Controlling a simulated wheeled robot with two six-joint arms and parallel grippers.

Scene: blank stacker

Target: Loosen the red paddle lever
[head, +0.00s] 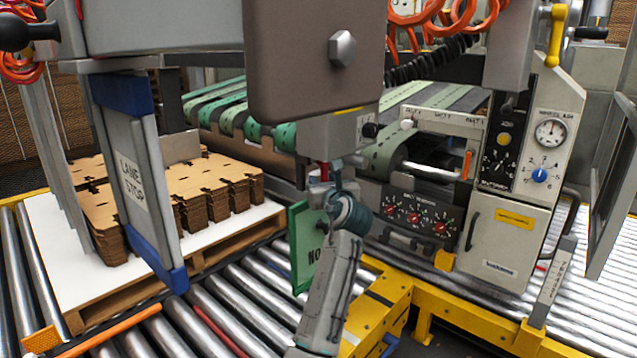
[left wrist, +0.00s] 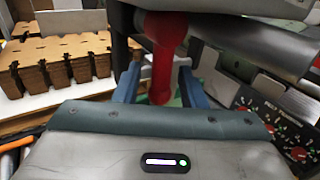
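The red paddle lever (left wrist: 163,55) hangs down from the underside of a grey housing in the left wrist view. A small part of the lever (head: 324,171) shows in the head view, below the grey box and mostly hidden by my gripper. My left gripper (head: 333,172) reaches up to it from below. In the left wrist view the two blue-grey fingers (left wrist: 158,90) stand on either side of the lever, with a visible gap on each side. The gripper looks open around the lever. My right gripper is not in view.
A green sign (head: 301,248) hangs just left of my left forearm. A large brown-grey housing (head: 290,80) is overhead. A knob panel (head: 412,215) and control cabinet (head: 508,235) stand right. Stacked cardboard blanks (head: 210,185) lie on a pallet at left, behind a lane-stop gate (head: 137,185).

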